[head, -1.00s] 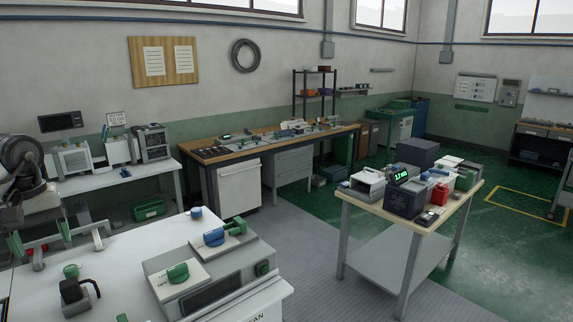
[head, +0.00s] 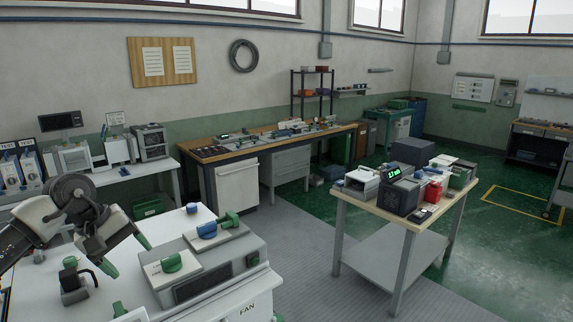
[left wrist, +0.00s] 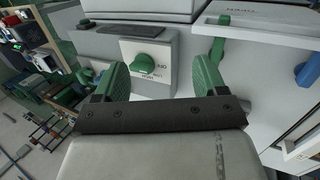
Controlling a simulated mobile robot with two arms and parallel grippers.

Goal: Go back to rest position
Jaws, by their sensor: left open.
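My left gripper (head: 126,256) is above the white bench at the lower left, with its green-tipped fingers apart and nothing between them. It is left of the grey damper box (head: 213,278), clear of its knobs. On the box are a green knob (head: 172,262), a blue knob (head: 207,230) and a green handle (head: 232,219). In the left wrist view, the open fingers (left wrist: 162,78) frame a green knob (left wrist: 148,62) on a white plate beyond them; I cannot tell which knob it is. My right gripper is not in view.
A small black device (head: 73,285) stands on the bench (head: 135,292) below my left arm. A wooden-topped cart (head: 345,193) with boxes stands to the right, across open grey floor (head: 300,255). A long workbench (head: 225,151) lines the back wall.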

